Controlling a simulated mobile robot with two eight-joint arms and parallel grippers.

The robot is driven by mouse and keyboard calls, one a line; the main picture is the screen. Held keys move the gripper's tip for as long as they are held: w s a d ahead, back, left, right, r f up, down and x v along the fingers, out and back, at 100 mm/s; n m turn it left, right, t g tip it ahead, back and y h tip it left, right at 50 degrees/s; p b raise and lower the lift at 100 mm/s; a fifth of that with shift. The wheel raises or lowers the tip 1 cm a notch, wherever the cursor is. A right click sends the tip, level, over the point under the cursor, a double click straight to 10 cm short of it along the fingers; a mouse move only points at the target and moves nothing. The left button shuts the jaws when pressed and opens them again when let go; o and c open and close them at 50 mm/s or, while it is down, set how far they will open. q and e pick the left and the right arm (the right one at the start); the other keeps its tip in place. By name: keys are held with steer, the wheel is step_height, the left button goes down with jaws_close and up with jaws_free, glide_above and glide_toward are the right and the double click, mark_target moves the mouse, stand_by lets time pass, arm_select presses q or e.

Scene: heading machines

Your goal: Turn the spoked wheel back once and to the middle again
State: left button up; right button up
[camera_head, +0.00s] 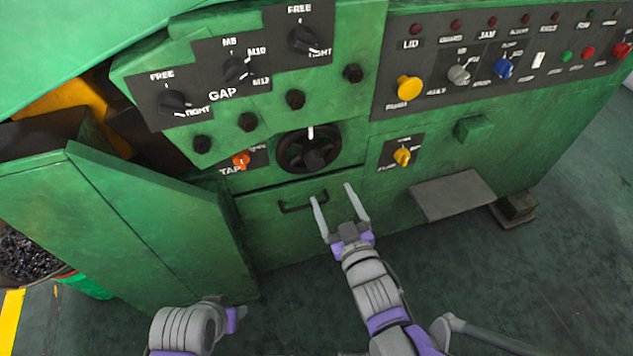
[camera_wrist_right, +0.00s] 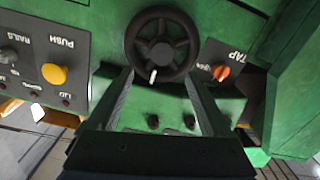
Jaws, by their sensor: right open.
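The spoked wheel (camera_head: 309,150) is dark and round, set in the green machine front below the gap dials. A white mark on its rim points up in the head view. My right gripper (camera_head: 334,192) is open and empty, in front of the drawer handle and below the wheel. In the right wrist view the wheel (camera_wrist_right: 163,45) shows whole, beyond the spread fingers (camera_wrist_right: 159,76), which look apart from it. That view is turned over, so the white mark points down there.
An orange tap knob (camera_head: 241,160) is left of the wheel and a yellow knob (camera_head: 402,156) right of it. A drawer handle (camera_head: 303,201) is below. A green door (camera_head: 150,230) stands out at left. A grey plate (camera_head: 453,194) juts out at right.

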mark_target(316, 165)
steer(key=x, duration=0.5)
steer(key=b+x, duration=0.1)
steer(key=x, duration=0.5)
steer(key=shift+s+a, duration=0.1)
steer(key=shift+a, duration=0.1)
jaws_close()
